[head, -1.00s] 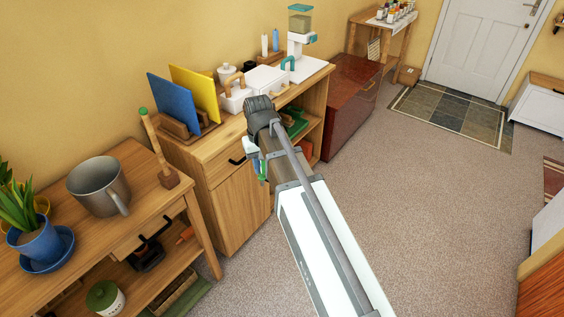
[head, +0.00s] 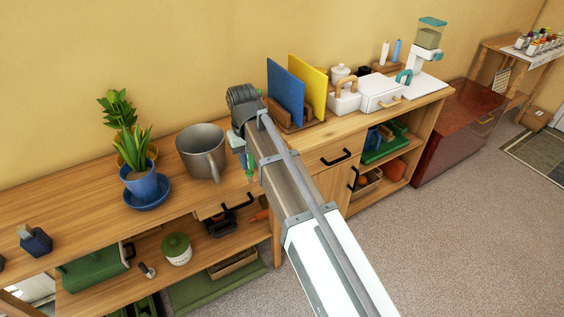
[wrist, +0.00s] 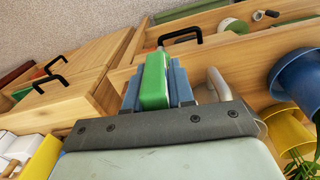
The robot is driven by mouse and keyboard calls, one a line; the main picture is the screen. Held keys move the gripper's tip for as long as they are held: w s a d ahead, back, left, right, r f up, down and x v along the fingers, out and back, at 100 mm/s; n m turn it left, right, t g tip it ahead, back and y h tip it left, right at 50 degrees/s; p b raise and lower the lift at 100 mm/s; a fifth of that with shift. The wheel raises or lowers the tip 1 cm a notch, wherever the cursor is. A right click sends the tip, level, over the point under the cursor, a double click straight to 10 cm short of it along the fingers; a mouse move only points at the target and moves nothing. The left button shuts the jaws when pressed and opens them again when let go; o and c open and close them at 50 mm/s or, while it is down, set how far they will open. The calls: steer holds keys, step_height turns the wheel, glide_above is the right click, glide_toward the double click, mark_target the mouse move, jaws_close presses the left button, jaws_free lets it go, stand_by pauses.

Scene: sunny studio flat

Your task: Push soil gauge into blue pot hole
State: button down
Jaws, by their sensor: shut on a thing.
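The soil gauge shows as a green body (wrist: 155,82) between my gripper's blue-grey fingers in the wrist view. My gripper (head: 247,166) is shut on it, right of the grey mug in the head view, and a little green shows there. The blue pot (head: 141,187), with a leafy plant, stands in a blue saucer (head: 148,199) on the wooden bench, left of the mug and apart from my gripper. The pot also shows at the right edge of the wrist view (wrist: 298,75). I cannot make out its hole or the gauge's tip.
The grey mug (head: 202,152) stands between my gripper and the blue pot. A yellow pot (wrist: 285,130) with a plant is beside the blue pot. Blue and yellow boards (head: 287,90) stand upright at the right.

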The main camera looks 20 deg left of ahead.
steer(key=s+a+r+n, duration=0.3)
steer(key=a+n, duration=0.2)
steer(key=a, duration=0.5)
steer(key=s+a+r+n, duration=0.4)
steer(key=a+n, duration=0.1)
steer(key=a, duration=0.6)
steer(key=s+a+r+n, duration=0.3)
steer(key=s+a+n, duration=0.1)
steer(key=a, duration=0.7)
steer(key=shift+a+r+n, duration=0.15)
steer(key=shift+r+n, duration=0.25)
steer(key=shift+n, duration=0.1)
steer(key=shift+f, duration=0.15)
steer(key=shift+f, duration=2.95)
steer(key=shift+f, duration=1.8)
